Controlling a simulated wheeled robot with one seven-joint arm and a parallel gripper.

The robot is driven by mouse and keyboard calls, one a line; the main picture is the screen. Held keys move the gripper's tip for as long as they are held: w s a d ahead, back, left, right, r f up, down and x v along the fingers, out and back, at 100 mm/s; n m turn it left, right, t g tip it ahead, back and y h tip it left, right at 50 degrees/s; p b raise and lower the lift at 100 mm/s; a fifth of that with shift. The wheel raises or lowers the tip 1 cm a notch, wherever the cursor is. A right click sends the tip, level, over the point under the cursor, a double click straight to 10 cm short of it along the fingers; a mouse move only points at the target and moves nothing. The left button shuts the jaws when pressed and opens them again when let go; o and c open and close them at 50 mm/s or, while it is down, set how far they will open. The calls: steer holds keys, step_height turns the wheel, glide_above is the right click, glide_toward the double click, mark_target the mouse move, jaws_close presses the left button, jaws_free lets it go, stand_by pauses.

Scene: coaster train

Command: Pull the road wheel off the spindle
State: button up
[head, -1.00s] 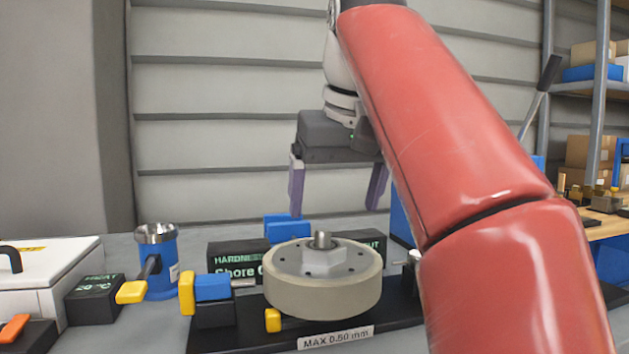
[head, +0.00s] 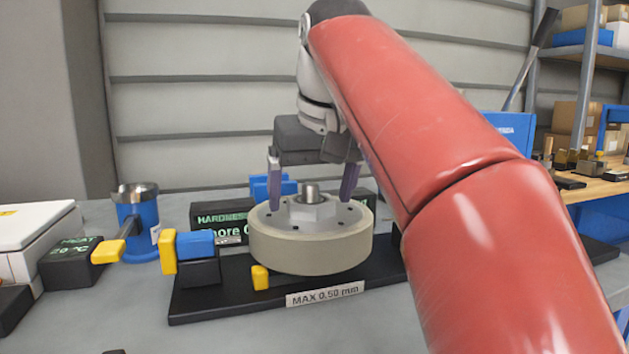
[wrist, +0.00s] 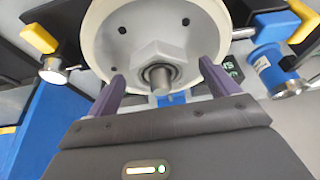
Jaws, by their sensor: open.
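The road wheel (head: 310,250) is a thick cream ring with a grey bolted hub. It sits flat on the black fixture base (head: 225,306), with the metal spindle (head: 311,192) standing up through its centre. My gripper (head: 312,202) is open above the wheel and points down, its two purple fingers spread to either side of the hub. In the wrist view the wheel (wrist: 97,40) fills the top middle, the spindle end (wrist: 159,80) shows between the fingers, and my gripper (wrist: 163,90) holds nothing. Whether the fingertips touch the wheel is unclear.
A blue block with a yellow knob (head: 168,251) stands close left of the wheel. A hardness display (head: 220,222) is behind it. A blue cylinder (head: 138,225) and a black temperature box (head: 72,262) stand further left. The bench front is clear.

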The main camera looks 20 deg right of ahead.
jaws_close()
steer(key=shift+r, duration=0.25)
stand_by(0.5)
